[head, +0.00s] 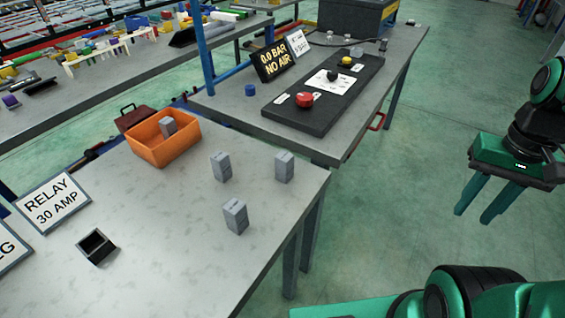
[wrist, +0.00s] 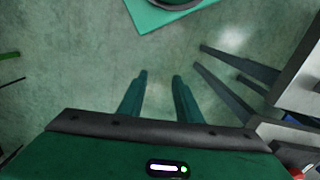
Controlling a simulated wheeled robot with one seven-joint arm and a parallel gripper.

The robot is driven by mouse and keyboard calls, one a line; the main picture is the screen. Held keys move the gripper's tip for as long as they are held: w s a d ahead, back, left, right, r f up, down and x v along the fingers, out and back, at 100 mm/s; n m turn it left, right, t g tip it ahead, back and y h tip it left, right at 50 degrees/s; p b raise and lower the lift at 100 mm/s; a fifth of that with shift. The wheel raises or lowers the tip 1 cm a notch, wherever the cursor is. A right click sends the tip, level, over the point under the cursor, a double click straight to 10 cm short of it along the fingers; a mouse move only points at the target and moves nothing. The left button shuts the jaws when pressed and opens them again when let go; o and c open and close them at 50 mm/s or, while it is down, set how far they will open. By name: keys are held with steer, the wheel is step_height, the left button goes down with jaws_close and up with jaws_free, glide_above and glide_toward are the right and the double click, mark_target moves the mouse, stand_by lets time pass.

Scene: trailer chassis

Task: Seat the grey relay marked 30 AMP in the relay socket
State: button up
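Several grey relays stand in the head view. One relay (head: 221,166) and another relay (head: 284,167) stand on the near table behind a third relay (head: 236,216). A fourth relay (head: 168,127) is in the orange bin (head: 152,153). Their markings are too small to read. The relay socket (head: 96,246), small, black and open-topped, sits at the table's left, in front of the sign RELAY 30 AMP (head: 56,201). Its inside looks empty. My gripper (head: 474,214) is over the floor to the right of the tables, fingers apart. The wrist view shows the open fingers (wrist: 160,76) with bare floor between them.
A second table holds a black panel (head: 343,113) with a red knob (head: 305,100) and a display reading 0.0 BAR NO AIR (head: 273,61). A blue post (head: 204,50) rises at its left edge. The near table's front is clear. Open floor lies to the right.

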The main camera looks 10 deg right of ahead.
steer(key=shift+o, duration=2.1)
steer(key=shift+w+a+r, duration=0.1)
steer(key=shift+a+r, duration=0.1)
steer(key=shift+r, duration=0.5)
steer(key=w+a+r+h, duration=0.1)
steer(key=w+a+r, duration=0.3)
steer(key=w, duration=0.5)
step_height(320, 180, up, 3)
steer(key=m+t, duration=0.2)
glide_above(285, 156)
steer(key=f, duration=0.2)
steer(key=a+f, duration=0.1)
steer(key=f, duration=0.1)
steer(key=shift+f, duration=0.15)
steer(key=shift+d+f, duration=0.25)
steer(key=shift+f, duration=1.25)
steer(key=shift+d+f, duration=0.2)
steer(key=shift+f, duration=1.25)
